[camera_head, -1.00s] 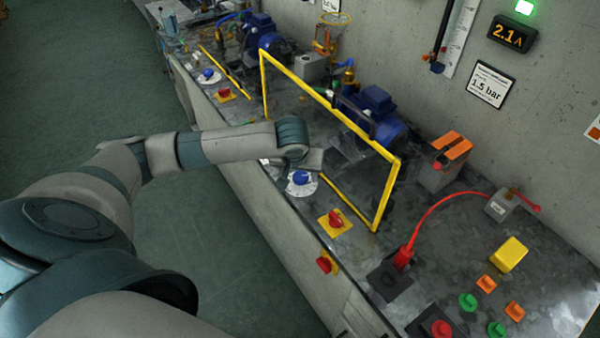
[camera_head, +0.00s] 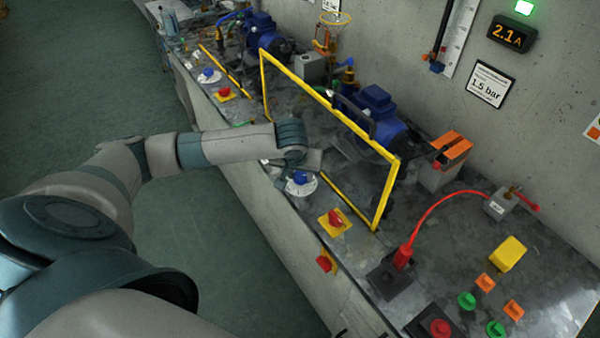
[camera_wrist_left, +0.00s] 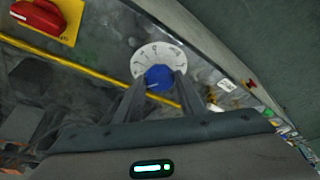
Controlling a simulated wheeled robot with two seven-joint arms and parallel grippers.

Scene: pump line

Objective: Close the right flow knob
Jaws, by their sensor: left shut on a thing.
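The right flow knob is a blue knob (camera_head: 300,177) on a white round dial (camera_head: 302,188) near the bench's front edge, in front of the yellow frame. In the left wrist view the blue knob (camera_wrist_left: 159,77) sits between my fingertips, with the numbered dial (camera_wrist_left: 157,56) beyond it. My left gripper (camera_wrist_left: 160,84) is shut on the knob; in the head view the gripper (camera_head: 308,163) is at the knob, partly hidden by my wrist. My right gripper is in no view.
A yellow frame (camera_head: 330,103) stands just behind the knob, with a blue pump (camera_head: 375,115) behind it. A red switch on a yellow plate (camera_head: 335,219) is to the right. A further blue knob (camera_head: 208,73) sits far left. A display (camera_head: 511,34) reads 2.1 A.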

